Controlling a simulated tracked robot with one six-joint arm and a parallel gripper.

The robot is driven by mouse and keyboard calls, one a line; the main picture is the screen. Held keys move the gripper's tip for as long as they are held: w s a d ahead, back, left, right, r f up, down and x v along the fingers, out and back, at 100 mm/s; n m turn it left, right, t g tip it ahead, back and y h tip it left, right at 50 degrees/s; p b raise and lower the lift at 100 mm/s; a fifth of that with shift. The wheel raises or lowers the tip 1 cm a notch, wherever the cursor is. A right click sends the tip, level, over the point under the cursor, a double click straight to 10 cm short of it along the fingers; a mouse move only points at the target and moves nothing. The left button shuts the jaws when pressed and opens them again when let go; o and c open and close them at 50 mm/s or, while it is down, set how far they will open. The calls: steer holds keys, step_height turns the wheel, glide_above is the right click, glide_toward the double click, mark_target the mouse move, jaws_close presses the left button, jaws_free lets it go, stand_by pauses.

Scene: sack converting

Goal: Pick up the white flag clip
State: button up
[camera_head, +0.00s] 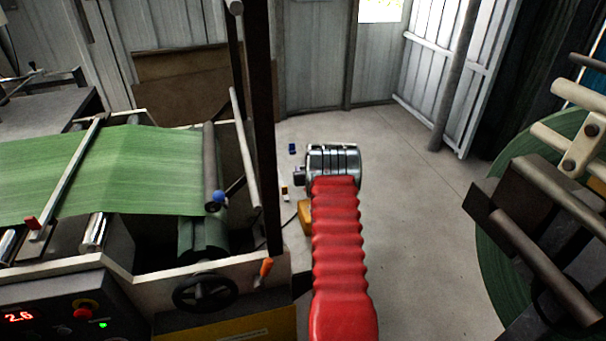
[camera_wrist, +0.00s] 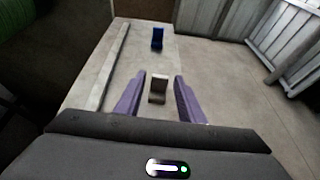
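How far the clip lies beyond the fingertips is hard to tell. In the head view a small white piece (camera_head: 284,188), likely the same clip, shows left of my wrist. The fingers are mostly hidden there.
A machine with a green web (camera_head: 110,165) and dark post is on the left. A large green roll (camera_head: 495,265) is on the right.

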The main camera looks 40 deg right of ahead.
jaws_close()
steer(key=shift+r, duration=0.1)
step_height(320, 180, up, 10)
stand_by(0.8)
stand_by(0.4)
